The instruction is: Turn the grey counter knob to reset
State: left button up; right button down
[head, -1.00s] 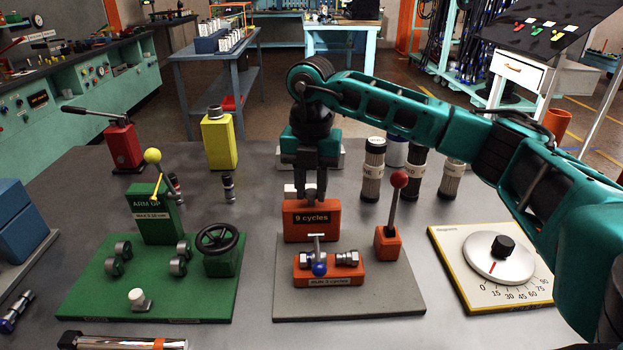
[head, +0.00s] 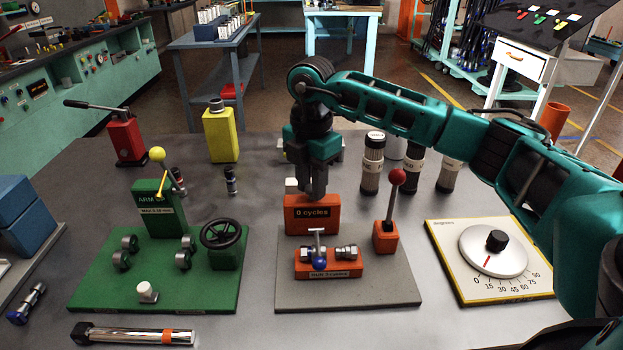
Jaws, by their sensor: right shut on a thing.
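The orange counter box (head: 312,226) stands at the back of a grey plate (head: 350,296), and its label reads "0 cycles". My right gripper (head: 313,194) points straight down on top of this box. Its fingers are shut on the counter knob, which they hide almost wholly. A small pale block (head: 291,186) shows just left of the fingers. My left gripper is not in view.
A red-knobbed lever (head: 397,178) stands close to the right of the counter. A fitting on an orange block (head: 328,262) is in front. The green rig (head: 208,295) is left, the degree dial (head: 492,250) right. Dark-topped cylinders (head: 413,170) stand behind.

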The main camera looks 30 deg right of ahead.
jog(key=shift+d, duration=0.1)
jog(key=c, duration=1)
grip_release()
jog(key=shift+o, duration=0.7)
jog(key=shift+r, duration=0.1)
notch_tip(320, 180, up, 13)
jog(key=shift+p, duration=0.45)
